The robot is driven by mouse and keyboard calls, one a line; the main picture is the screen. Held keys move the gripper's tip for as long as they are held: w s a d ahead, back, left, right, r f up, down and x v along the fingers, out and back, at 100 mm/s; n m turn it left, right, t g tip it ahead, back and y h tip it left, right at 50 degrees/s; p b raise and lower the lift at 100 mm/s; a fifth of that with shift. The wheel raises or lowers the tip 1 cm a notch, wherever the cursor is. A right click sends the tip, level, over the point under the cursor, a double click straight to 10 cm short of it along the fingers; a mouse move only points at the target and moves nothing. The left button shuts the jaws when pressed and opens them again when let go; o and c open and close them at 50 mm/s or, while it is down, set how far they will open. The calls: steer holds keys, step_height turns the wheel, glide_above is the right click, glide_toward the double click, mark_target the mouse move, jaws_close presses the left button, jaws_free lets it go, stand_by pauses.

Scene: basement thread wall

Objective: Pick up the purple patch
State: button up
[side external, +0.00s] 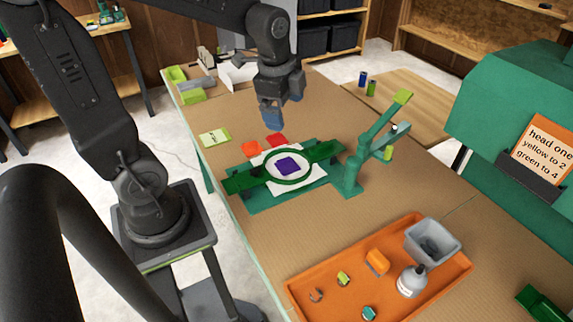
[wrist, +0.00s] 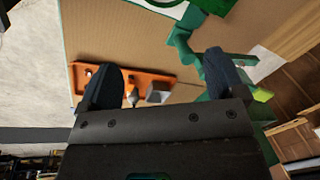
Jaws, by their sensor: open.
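The purple patch (side external: 287,165) lies on a white cloth (side external: 312,180) inside a green hoop (side external: 270,179) on the green stand in the side external view. My gripper (side external: 270,120) is open and empty, above the table and behind the hoop, apart from the patch. In the wrist view my gripper's two dark fingers (wrist: 160,82) are spread wide with nothing between them. Part of the green hoop (wrist: 165,3) shows at the top edge of the wrist view. The purple patch does not show clearly there.
Red (side external: 275,140) and orange (side external: 252,148) patches lie behind the hoop. A green upright arm (side external: 372,140) rises to its right. An orange tray (side external: 300,284) with a grey bin (side external: 433,240), a bottle and small items lies in front.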

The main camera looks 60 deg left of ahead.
steer(key=w+a+f+m+g, duration=0.2)
steer(key=w+a+f+m, duration=0.2)
steer(key=a+f+m, duration=0.2)
steer(key=m, duration=0.1)
glide_above(286, 165)
steer(key=f, duration=0.9)
steer(key=shift+w+a+f, duration=0.15)
steer(key=shift+w+a, duration=0.05)
steer(key=shift+w, duration=0.1)
steer(key=shift+s+d+f, duration=0.1)
steer(key=shift+f, duration=1.3)
steer(key=shift+s+d+f, duration=0.1)
steer(key=shift+f, duration=1.25)
steer(key=c, duration=1)
